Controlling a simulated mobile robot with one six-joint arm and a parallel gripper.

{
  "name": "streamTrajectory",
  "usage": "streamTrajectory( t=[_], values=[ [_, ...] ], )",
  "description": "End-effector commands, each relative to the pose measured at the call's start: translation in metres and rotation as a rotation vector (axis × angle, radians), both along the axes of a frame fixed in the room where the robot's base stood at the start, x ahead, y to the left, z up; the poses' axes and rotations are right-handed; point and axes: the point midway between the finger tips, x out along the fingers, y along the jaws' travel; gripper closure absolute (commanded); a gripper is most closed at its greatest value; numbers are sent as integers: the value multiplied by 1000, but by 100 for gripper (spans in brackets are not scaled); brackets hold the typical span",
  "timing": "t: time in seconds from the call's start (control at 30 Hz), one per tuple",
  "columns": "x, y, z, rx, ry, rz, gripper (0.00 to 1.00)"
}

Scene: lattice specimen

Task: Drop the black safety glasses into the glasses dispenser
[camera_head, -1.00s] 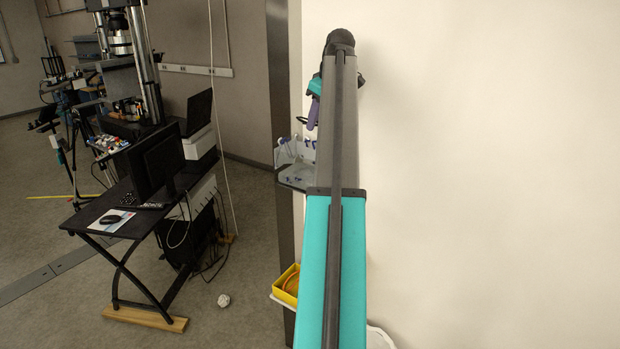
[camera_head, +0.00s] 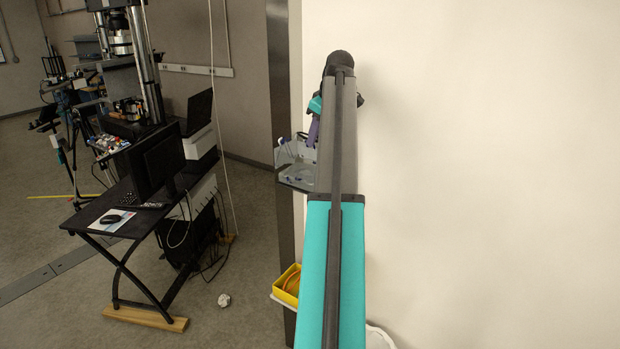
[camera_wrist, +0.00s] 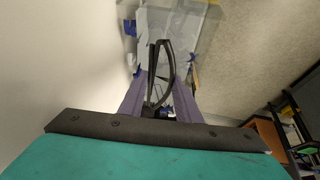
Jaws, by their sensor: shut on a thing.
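The black safety glasses (camera_wrist: 164,62) are held between the purple fingers of my gripper (camera_wrist: 158,108) in the wrist view. Their dark frame stretches out past the fingertips. The glasses dispenser (camera_head: 284,154) is a clear, greyish open box on the wall edge, left of my arm in the head view. It also shows behind and beyond the glasses in the wrist view (camera_wrist: 208,24), with some blue parts near it. In the head view my gripper (camera_head: 312,132) is beside and partly over the dispenser. My arm hides the dispenser's right side, and the glasses cannot be made out there.
The pale wall (camera_head: 480,170) fills the right. A black desk (camera_head: 140,222) with a monitor stands at the left. A crumpled white ball (camera_head: 224,300) lies on the floor.

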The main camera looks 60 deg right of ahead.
Motion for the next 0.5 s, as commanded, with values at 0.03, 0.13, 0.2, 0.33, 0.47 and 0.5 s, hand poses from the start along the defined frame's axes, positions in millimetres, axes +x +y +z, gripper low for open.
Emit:
streamTrajectory(
  t=[0.03,0.13,0.2,0.33,0.47,0.5],
  values=[
    [0,0,0,0,0,0,68],
    [0,0,0,0,0,0,51],
    [0,0,0,0,0,0,48],
    [-1,0,0,0,0,-1,48],
    [-1,0,0,0,0,-1,48],
    [-1,0,1,0,0,-1,48]
  ],
)
